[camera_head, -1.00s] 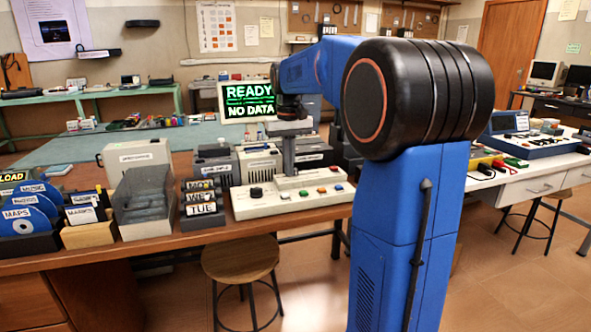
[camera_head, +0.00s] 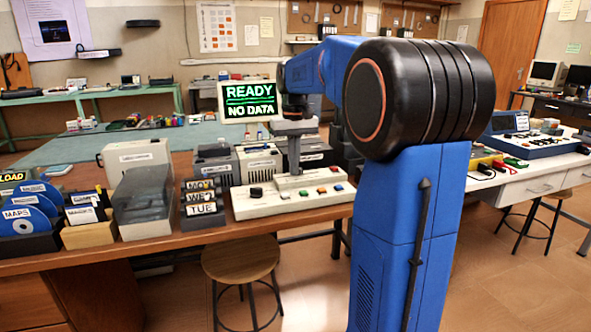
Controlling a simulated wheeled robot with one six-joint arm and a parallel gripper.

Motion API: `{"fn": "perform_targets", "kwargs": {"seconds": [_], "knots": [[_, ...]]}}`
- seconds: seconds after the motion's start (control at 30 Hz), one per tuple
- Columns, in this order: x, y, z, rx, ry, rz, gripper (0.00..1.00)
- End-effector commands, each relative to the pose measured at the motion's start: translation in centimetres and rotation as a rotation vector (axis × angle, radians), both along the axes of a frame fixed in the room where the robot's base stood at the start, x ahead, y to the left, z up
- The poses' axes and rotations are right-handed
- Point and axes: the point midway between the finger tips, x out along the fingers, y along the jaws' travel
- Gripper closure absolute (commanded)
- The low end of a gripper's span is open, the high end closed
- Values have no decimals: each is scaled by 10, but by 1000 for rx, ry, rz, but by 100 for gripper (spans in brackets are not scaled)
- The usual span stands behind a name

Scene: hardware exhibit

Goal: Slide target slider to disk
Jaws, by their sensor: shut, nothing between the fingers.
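A low cream control panel (camera_head: 240,207) stands near the front edge of the wooden table. It carries a black knob (camera_head: 256,192) at its left and small colored buttons (camera_head: 321,189) on its right part. I cannot tell from this view which part is the target slider, nor see a disk mark on it. My gripper (camera_head: 294,171) hangs over the panel, pointing down, right of the black knob. Its fingers are together and hold nothing. Whether the tips touch the panel is too small to tell. My arm hides what lies behind it.
A monitor (camera_head: 249,102) reading "READY NO DATA" stands behind the panel. Grey device boxes (camera_head: 260,164) stand close behind it. Day-labelled cards (camera_head: 202,197), a smoky storage box (camera_head: 143,202) and blue discs (camera_head: 28,211) are to the left. A stool (camera_head: 241,258) stands in front.

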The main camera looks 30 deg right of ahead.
Motion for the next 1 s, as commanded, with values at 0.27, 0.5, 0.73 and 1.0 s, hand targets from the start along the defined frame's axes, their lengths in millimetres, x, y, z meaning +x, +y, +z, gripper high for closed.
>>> {"fn": "perform_targets", "kwargs": {"seconds": [0.27, 0.5, 0.73, 1.0], "knots": [[-1, -5, 0, 0, 0, -1, 100], [-3, -8, 0, 0, 0, -1, 100], [-4, -12, 0, 0, 0, 0, 100], [-4, -14, 0, 0, 0, 0, 100]]}}
